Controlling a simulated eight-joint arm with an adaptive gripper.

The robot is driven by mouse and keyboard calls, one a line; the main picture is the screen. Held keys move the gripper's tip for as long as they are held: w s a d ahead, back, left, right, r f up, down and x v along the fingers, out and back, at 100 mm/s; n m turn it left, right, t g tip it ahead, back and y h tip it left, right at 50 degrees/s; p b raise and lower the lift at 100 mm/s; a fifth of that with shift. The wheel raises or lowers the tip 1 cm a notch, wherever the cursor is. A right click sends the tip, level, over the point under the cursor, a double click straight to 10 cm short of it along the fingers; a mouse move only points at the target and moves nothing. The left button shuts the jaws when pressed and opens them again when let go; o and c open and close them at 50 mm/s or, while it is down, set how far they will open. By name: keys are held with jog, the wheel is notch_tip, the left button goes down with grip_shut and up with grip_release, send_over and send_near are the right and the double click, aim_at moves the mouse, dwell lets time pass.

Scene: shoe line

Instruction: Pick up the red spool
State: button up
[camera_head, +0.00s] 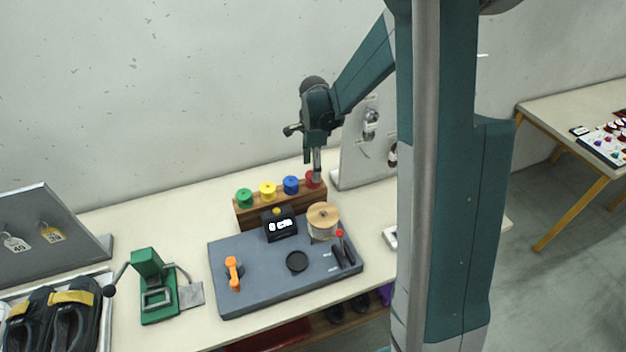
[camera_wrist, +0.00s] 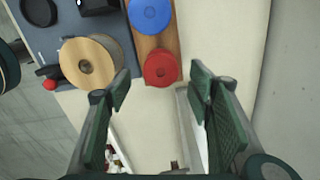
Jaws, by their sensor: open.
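The red spool (camera_head: 313,179) stands at the right end of a wooden rack (camera_head: 243,217) at the back of the bench, beside a blue spool (camera_head: 291,185). In the wrist view the red spool (camera_wrist: 161,67) is at the end of the rack (camera_wrist: 151,43), just ahead of and between the fingertips' directions, nearer the left finger. My gripper (camera_head: 316,165) is above the red spool in the head view and partly covers it. In the wrist view my gripper (camera_wrist: 159,85) is open with nothing between its fingers. I cannot tell whether a finger touches the spool.
Yellow (camera_head: 267,191) and green (camera_head: 244,198) spools share the rack. A large wooden-topped spool (camera_head: 322,217) stands close in front, on a grey board (camera_head: 268,284) with a black display (camera_head: 279,227). An upright grey panel (camera_head: 356,160) stands right of the rack.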

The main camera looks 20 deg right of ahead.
jog(key=shift+w+a+f+p, duration=0.1)
jog(key=shift+f+p, duration=0.3)
jog(key=shift+f, duration=2.2)
jog(key=shift+c, duration=0.3)
jog(key=c, duration=0.9)
